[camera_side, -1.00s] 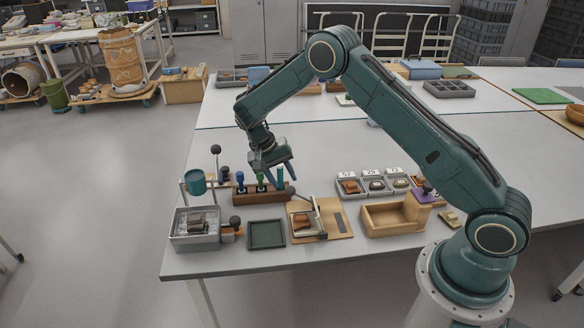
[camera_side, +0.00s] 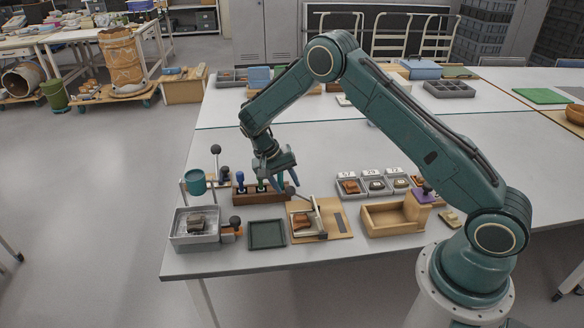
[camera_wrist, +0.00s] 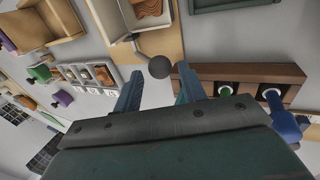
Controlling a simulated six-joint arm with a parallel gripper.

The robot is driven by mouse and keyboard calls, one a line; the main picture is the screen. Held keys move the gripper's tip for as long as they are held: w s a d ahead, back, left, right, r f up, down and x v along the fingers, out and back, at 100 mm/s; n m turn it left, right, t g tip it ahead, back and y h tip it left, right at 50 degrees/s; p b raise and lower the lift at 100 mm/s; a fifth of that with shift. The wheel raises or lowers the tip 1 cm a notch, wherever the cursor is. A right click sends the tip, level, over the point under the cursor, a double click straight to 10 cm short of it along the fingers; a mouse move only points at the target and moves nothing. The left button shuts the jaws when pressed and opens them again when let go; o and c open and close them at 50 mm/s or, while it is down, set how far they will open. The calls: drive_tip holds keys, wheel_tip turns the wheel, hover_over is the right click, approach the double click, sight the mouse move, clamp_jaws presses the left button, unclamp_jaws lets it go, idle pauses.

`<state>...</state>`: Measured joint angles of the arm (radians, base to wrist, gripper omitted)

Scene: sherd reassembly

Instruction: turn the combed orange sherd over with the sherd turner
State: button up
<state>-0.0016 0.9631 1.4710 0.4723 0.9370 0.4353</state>
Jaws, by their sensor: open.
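The sherd turner (camera_side: 335,225) is a tan board with a pale frame and a lever ending in a dark ball knob (camera_wrist: 160,67). Another orange sherd (camera_side: 350,187), which looks striped in the wrist view (camera_wrist: 104,75), lies in a grey labelled tray. My gripper (camera_side: 281,187) is open and points down beside the turner's knob. In the wrist view the knob shows just beyond and between my two fingertips (camera_wrist: 157,82). Nothing is held.
A brown rack (camera_side: 262,197) with blue and green handled tools stands close to my gripper. A wooden box (camera_side: 390,222) is to the right.

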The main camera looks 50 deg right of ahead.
sight(289, 187)
drive_tip(key=shift+x, duration=1.7)
drive_tip(key=shift+s+d+r+t+y, duration=0.3)
drive_tip(key=shift+s+d+r, duration=0.1)
drive_tip(key=shift+r, duration=0.15)
drive_tip(key=shift+s+d+r+t+y, duration=0.5)
drive_tip(key=shift+s+d+r, duration=0.35)
drive_tip(key=shift+s+d, duration=0.1)
drive_tip(key=shift+s+d+r+t+y, duration=0.2)
drive_tip(key=shift+s+d+t+y, duration=0.1)
drive_tip(key=shift+s+d, duration=0.25)
drive_tip(key=shift+s+d+r+t+y, duration=0.15)
drive_tip(key=shift+s+d+t+y, duration=0.15)
drive_tip(key=shift+s+d, duration=0.25)
drive_tip(key=shift+s+d+f+t+y, duration=0.3)
drive_tip(key=shift+s+d+t+y, duration=0.05)
drive_tip(key=shift+s+d, duration=0.35)
drive_tip(key=shift+s+d+f+t+y, duration=0.3)
drive_tip(key=shift+s+d+t+y, duration=0.1)
drive_tip(key=shift+s+d, duration=0.3)
drive_tip(key=shift+s+d+f+t+y, duration=0.3)
drive_tip(key=shift+s+d+t+y, duration=0.05)
drive_tip(key=shift+s+d, duration=0.35)
drive_tip(key=shift+t+y, duration=0.8)
drive_tip(key=shift+s+d+f, duration=0.5)
drive_tip(key=shift+f, duration=0.3)
drive_tip(key=shift+s+d+f, duration=0.5)
drive_tip(key=shift+s+f, duration=0.05)
drive_tip(key=shift+f, duration=0.25)
drive_tip(key=shift+v, duration=2.65)
